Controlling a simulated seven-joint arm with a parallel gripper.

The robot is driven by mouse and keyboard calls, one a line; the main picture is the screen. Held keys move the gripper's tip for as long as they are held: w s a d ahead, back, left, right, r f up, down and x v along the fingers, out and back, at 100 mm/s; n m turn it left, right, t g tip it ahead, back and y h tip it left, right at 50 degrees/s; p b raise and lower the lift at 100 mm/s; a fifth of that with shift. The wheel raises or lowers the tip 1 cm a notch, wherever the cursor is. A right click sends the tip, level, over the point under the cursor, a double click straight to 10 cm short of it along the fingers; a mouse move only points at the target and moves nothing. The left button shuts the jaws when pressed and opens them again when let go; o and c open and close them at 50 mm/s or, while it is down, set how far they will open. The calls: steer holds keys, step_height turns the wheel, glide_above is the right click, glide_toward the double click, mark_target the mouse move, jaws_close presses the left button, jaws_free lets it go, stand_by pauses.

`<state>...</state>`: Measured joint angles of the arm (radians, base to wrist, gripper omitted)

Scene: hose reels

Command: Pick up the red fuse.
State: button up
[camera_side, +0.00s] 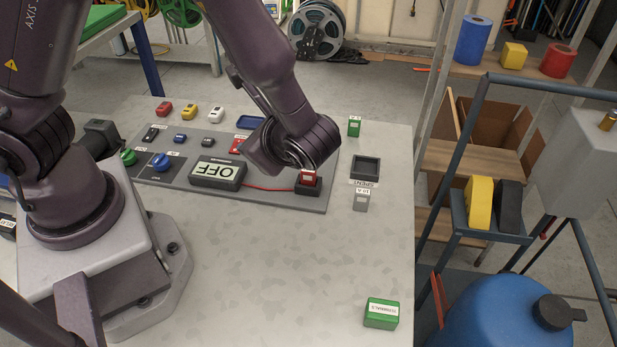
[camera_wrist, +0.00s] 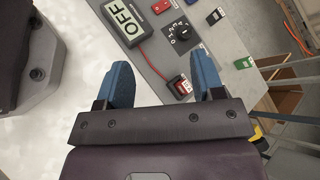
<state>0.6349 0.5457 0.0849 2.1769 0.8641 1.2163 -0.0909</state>
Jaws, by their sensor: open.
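The red fuse (camera_side: 310,178) has a white label and sits upright in a dark holder (camera_side: 308,188) at the right end of the grey panel. It also shows in the wrist view (camera_wrist: 181,86), between the finger lines but closer to the right finger. My gripper (camera_wrist: 163,78) is open and empty, with two blue fingers spread apart. The fuse lies beyond the fingertips' gap, and no contact shows. In the side view my wrist is just above and left of the fuse, and the fingers are hidden there.
An OFF display (camera_side: 216,173) has a red wire running to the holder. A dark SPENT tray (camera_side: 366,168), a green fuse (camera_side: 354,127) and a grey fuse (camera_side: 361,200) stand to the right. A green box (camera_side: 381,313) is at the front right. The front table is mostly clear.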

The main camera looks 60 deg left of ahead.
mark_target(308, 175)
steer(key=d+f+m+t, duration=0.2)
steer(key=f+m+t, duration=0.2)
steer(key=w+d+f+m+t, duration=0.1)
steer(key=d+f+m+t, duration=0.1)
steer(key=f+m+t, duration=0.2)
steer(key=d+f+m+t+y, duration=0.1)
steer(key=f+m+t, duration=0.3)
steer(key=f+m, duration=0.2)
steer(key=shift+w+d+f, duration=0.15)
steer(key=shift+w+d, duration=0.2)
steer(key=shift+d, duration=0.05)
steer(key=x, duration=1.2)
steer(key=shift+w+a, duration=0.25)
steer(key=shift+w, duration=0.05)
steer(key=shift+c, duration=0.3)
steer(key=c, duration=1)
